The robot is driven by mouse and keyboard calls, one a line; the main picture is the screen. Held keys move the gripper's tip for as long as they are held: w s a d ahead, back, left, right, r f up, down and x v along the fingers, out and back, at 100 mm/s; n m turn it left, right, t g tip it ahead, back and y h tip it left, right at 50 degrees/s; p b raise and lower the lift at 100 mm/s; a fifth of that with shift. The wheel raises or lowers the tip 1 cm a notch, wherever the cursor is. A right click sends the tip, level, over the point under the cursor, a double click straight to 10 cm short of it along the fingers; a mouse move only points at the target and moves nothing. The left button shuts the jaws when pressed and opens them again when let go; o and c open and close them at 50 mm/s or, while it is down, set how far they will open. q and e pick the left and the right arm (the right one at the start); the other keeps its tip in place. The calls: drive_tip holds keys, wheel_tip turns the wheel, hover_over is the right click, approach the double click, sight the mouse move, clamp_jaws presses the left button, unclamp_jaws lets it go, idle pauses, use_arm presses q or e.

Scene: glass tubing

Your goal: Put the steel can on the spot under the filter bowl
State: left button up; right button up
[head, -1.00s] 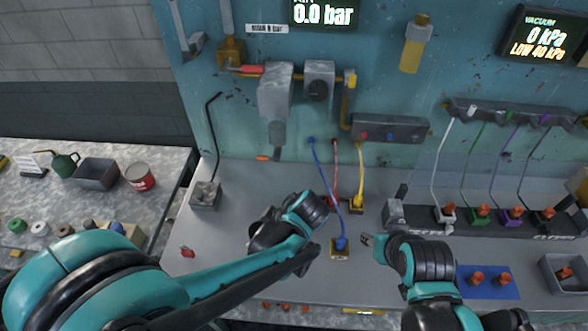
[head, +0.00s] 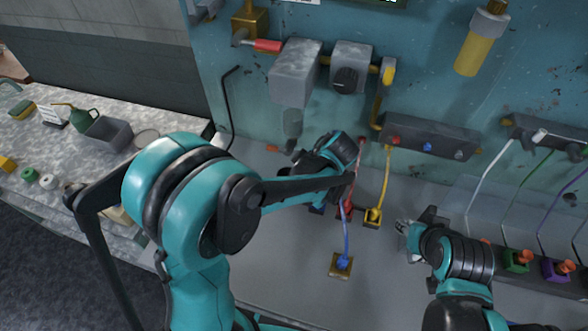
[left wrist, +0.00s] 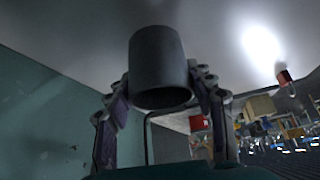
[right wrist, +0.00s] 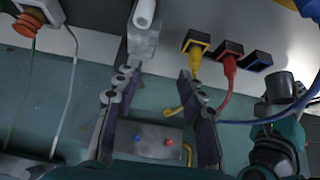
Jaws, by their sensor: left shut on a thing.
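The steel can (left wrist: 158,60) is a plain grey cylinder in the left wrist view. It sits between the two fingers of my left gripper (left wrist: 162,98), which is shut on it. In the head view my left gripper (head: 305,163) is near the wall, below and beside the filter bowl (head: 291,122). The can cannot be made out there. The bowl is a grey cup hanging under the left grey block on the wall. The spot under it is hidden behind my left arm. My right gripper (head: 410,232) is open and empty; its spread fingers show in the right wrist view (right wrist: 155,100).
Blue, red and yellow hoses (head: 380,180) run to sockets just right of my left gripper. A grey button box (head: 430,138) is on the wall. A bent black rod (head: 226,105) stands left of the bowl.

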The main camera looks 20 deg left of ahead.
use_arm(q)
drive_tip(key=shift+w, duration=1.1)
drive_tip(key=shift+w+b, duration=0.45)
drive_tip(key=shift+w, duration=0.8)
drive_tip(key=shift+w+d+f+b, duration=0.1)
drive_tip(key=shift+w+f+b, duration=0.2)
drive_tip(key=shift+f, duration=0.15)
drive_tip(key=shift+w+f+b, duration=0.15)
drive_tip(key=shift+f+b, duration=0.1)
drive_tip(key=shift+f, duration=0.15)
drive_tip(key=shift+s+r, duration=0.1)
drive_tip(key=shift+r, duration=0.1)
drive_tip(key=shift+f, duration=0.2)
drive_tip(key=o, duration=1.2)
drive_tip(key=shift+o, duration=0.2)
drive_tip(key=shift+r, duration=0.1)
